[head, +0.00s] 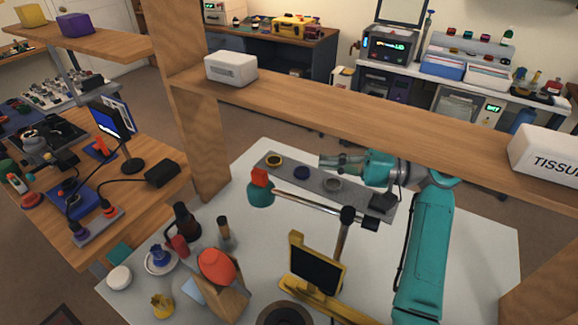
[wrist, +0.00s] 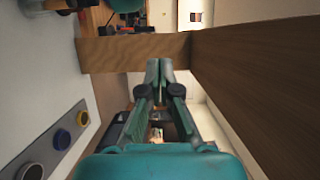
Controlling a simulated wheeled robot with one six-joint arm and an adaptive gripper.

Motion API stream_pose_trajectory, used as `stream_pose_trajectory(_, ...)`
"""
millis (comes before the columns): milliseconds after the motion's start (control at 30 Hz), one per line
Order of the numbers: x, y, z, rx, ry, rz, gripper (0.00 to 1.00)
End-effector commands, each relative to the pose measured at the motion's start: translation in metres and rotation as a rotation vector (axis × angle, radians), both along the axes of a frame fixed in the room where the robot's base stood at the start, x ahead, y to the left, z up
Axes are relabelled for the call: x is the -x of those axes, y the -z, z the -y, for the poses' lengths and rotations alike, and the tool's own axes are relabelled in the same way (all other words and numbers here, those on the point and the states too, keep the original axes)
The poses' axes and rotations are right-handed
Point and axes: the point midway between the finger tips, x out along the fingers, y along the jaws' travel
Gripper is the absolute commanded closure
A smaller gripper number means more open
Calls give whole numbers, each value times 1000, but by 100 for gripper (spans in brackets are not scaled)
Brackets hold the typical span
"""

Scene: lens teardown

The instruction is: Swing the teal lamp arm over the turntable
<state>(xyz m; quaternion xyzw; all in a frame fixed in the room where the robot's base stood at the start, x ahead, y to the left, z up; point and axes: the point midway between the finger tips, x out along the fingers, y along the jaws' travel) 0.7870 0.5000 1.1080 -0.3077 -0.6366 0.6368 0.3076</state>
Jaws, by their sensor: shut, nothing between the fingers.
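The lamp has a teal head (head: 261,195) with a red block on it. Its thin metal arm (head: 305,204) runs right to an upright post with dark joints (head: 347,217). A dark round piece (head: 284,316), cut off by the bottom edge of the head view, may be the turntable; I cannot tell for sure. The lamp head is not above it. My gripper (head: 325,161) is behind the lamp arm, over the far part of the table, apart from the lamp. In the wrist view my gripper (wrist: 158,68) is shut and empty.
A grey strip (head: 316,185) holds yellow, blue and silver rings below my gripper. A wooden shelf beam (head: 330,105) and post (head: 204,150) stand close behind. A yellow stand (head: 309,282) with a dark panel and an orange-topped wooden block (head: 234,299) are in front.

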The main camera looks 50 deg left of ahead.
Motion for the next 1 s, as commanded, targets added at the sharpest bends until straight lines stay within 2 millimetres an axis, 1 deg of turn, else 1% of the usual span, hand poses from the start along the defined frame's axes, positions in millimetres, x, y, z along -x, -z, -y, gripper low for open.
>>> stream_pose_trajectory(167, 0, 0, -1, 0, 1, 0, 100)
stream_pose_trajectory(333, 9, 0, -11, -1, 0, -1, 100)
stream_pose_trajectory(467, 23, 1, -28, 0, -2, 0, 100)
stream_pose_trajectory(800, 62, 0, -78, 0, -1, 0, 100)
stream_pose_trajectory(833, 66, 0, -80, 0, -1, 0, 100)
stream_pose_trajectory(900, 74, 1, -73, -1, 1, 1, 100)
stream_pose_trajectory(1000, 84, 1, -68, -1, 1, 1, 100)
